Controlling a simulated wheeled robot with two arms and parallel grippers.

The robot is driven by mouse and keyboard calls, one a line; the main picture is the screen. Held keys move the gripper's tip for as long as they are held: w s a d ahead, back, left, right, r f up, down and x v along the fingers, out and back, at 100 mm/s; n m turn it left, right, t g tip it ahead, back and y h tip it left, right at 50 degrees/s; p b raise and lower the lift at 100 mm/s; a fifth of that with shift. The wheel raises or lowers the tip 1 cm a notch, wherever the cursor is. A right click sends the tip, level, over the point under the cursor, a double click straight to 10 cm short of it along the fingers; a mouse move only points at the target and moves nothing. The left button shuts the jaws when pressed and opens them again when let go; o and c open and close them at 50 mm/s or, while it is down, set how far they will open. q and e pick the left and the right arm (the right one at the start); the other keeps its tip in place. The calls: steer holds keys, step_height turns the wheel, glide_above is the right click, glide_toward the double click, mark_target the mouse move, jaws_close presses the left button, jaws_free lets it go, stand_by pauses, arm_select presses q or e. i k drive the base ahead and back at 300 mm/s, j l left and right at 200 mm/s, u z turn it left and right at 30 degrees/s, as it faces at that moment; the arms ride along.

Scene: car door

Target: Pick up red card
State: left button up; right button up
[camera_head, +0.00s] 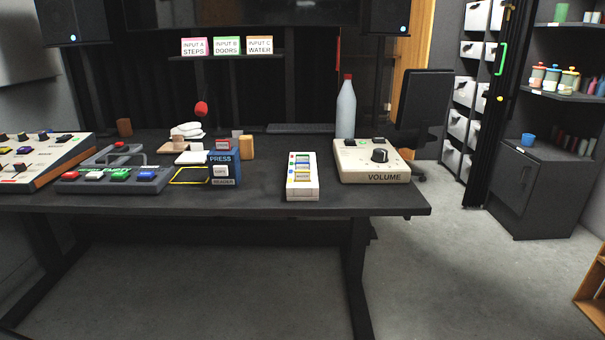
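A small red card-like piece (223,144) with a pale label shows at the top of a blue box (223,169) marked PRESS, on the dark desk left of centre. I cannot tell whether it stands in the box or just behind it. A card with a red-pink border (194,46), reading INPUT A STEPS, stands on the shelf above the desk, left of a green one (227,45) and an orange one (259,45). Neither of my grippers is in view.
On the desk (385,199) stand a button panel (115,187), a mixer (30,165), a white slotted box (302,190), a VOLUME box (372,164) and a bottle (346,110). A black chair (424,105) is behind its right end. Floor (470,265) is clear at right.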

mark_target(221, 145)
steer(key=i+l, duration=0.1)
steer(key=i, duration=0.15)
steer(key=i+l+u, duration=0.85)
